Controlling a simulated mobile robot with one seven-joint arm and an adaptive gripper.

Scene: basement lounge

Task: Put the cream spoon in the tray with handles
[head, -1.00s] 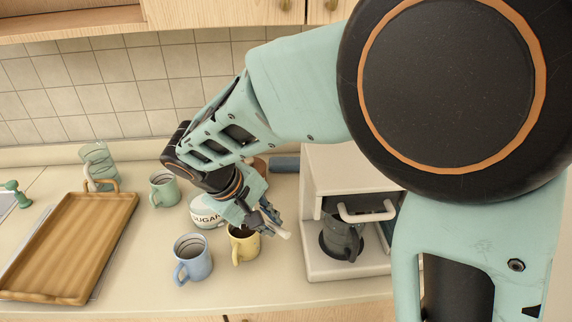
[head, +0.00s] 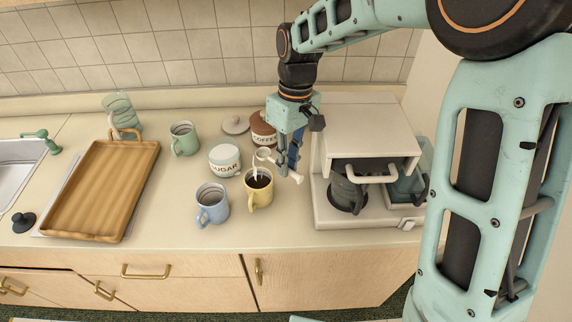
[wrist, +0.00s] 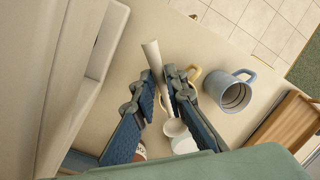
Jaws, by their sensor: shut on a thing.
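The cream spoon (wrist: 155,62) is between the fingers of my gripper (wrist: 157,92) in the wrist view, its bowl toward the bottom of that view. In the head view its pale handle end (head: 297,178) sticks out to the right of the fingertips. My gripper (head: 286,170) is shut on it and points down, just left of the coffee maker. The wooden tray with handles (head: 97,195) lies empty at the left of the counter, well away from my gripper. Its corner shows at the right of the wrist view (wrist: 283,125).
The yellow mug (head: 259,195) stands just left of my gripper, the blue mug (head: 212,208) beside it. The sugar jar (head: 224,160), brown coffee jar (head: 262,130) and green mug (head: 184,139) stand behind. The coffee maker (head: 365,135) is close on the right.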

